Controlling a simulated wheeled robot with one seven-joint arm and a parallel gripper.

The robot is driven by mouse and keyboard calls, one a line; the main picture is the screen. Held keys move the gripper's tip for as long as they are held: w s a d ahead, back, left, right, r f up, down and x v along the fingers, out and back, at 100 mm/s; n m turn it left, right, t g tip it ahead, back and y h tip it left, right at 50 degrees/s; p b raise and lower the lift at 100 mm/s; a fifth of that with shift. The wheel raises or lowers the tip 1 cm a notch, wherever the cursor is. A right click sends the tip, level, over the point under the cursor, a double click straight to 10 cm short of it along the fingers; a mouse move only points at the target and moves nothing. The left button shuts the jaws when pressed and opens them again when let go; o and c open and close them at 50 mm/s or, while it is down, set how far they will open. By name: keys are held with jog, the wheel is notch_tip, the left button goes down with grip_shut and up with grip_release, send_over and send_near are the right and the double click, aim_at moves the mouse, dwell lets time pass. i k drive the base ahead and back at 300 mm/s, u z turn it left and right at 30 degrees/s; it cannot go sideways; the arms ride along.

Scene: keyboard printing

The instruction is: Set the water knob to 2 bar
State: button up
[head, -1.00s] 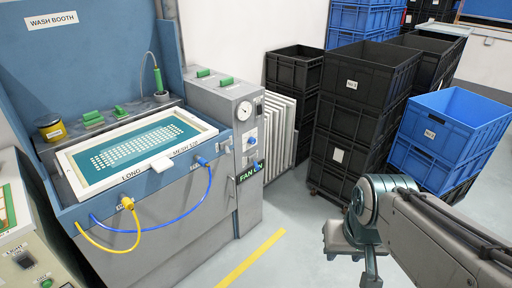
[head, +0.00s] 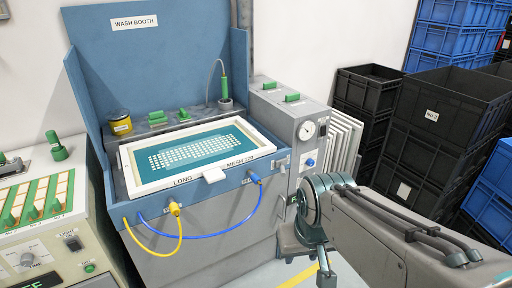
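The wash booth (head: 150,60) has a grey side cabinet whose front carries a round white pressure gauge (head: 307,130). A small blue knob (head: 310,162) sits below the gauge and looks like the water knob. The gauge needle and the knob's markings are too small to read. My gripper (head: 308,262) hangs low in front of the cabinet, below the knob and apart from it. Its fingers are partly hidden by my wrist and cut by the frame's lower edge, and I see nothing held.
A framed screen (head: 247,147) lies on the booth, with yellow (head: 180,235) and blue (head: 245,225) hoses looping in front. A control panel (head: 50,240) stands at left. Black crates (head: 440,140) and blue crates (head: 490,205) are stacked at right. White panels lean beside the cabinet.

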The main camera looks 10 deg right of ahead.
aim_at(310, 162)
jog(key=u, duration=0.25)
jog(key=i, duration=0.95)
jog(key=z, duration=0.65)
jog(key=i, duration=0.75)
jog(key=z, duration=0.7)
